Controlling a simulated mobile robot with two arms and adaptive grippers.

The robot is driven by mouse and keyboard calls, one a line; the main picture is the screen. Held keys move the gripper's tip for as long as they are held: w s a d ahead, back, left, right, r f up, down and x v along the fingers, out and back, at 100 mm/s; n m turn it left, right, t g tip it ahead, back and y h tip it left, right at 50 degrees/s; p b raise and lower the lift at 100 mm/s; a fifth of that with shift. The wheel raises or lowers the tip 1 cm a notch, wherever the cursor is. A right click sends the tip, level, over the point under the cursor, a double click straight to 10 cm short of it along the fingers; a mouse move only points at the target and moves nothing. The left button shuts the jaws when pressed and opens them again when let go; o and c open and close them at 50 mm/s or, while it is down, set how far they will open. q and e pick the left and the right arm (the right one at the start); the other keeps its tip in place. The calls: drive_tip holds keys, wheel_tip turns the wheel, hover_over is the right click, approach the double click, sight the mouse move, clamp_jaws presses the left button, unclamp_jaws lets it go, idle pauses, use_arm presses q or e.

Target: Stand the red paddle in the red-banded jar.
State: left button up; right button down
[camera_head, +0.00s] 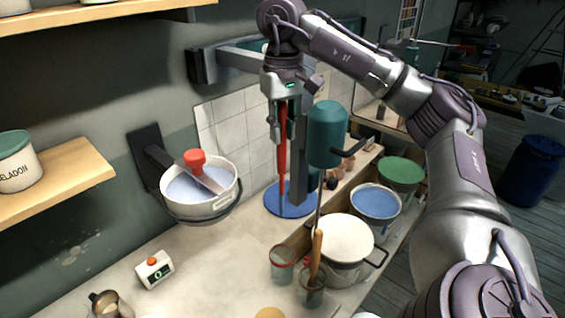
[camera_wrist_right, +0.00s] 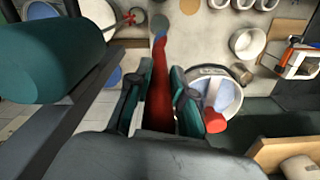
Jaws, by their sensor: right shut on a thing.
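My right gripper (camera_head: 284,112) is shut on the red paddle (camera_head: 282,150), which hangs nearly upright with its blue-grey end down. In the right wrist view the red paddle (camera_wrist_right: 159,90) runs between the teal-padded fingers of the right gripper (camera_wrist_right: 158,98). The red-banded jar (camera_head: 283,268) is a clear glass jar on the counter. In the head view the paddle's lower end appears above the jar's rim, apart from it; depth is hard to judge. My left gripper is not in view.
A second glass jar (camera_head: 312,291) with a wooden-handled tool stands close by on the right. A teal mixer (camera_head: 327,135) on a dark post is close to the right of the gripper. A blue disc (camera_head: 270,206), white pot (camera_head: 347,238) and wall-side bucket (camera_head: 205,208) surround the space.

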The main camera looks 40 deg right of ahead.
sight(283, 173)
wheel_tip(283, 173, down, 8)
drive_tip(key=shift+s+d+r, duration=0.1)
drive_tip(key=shift+f, duration=2.4)
wheel_tip(283, 173, down, 2)
drive_tip(key=shift+f+b, duration=0.1)
drive_tip(key=shift+b, duration=0.4)
use_arm(q)
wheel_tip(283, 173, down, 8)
drive_tip(key=b, duration=0.7)
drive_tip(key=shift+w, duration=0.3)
use_arm(e)
drive_tip(key=shift+f, duration=4.1)
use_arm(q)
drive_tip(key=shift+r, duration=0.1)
use_arm(e)
drive_tip(key=c, duration=1)
unclamp_jaws()
drive_tip(key=shift+o, duration=0.2)
wheel_tip(283, 173, up, 12)
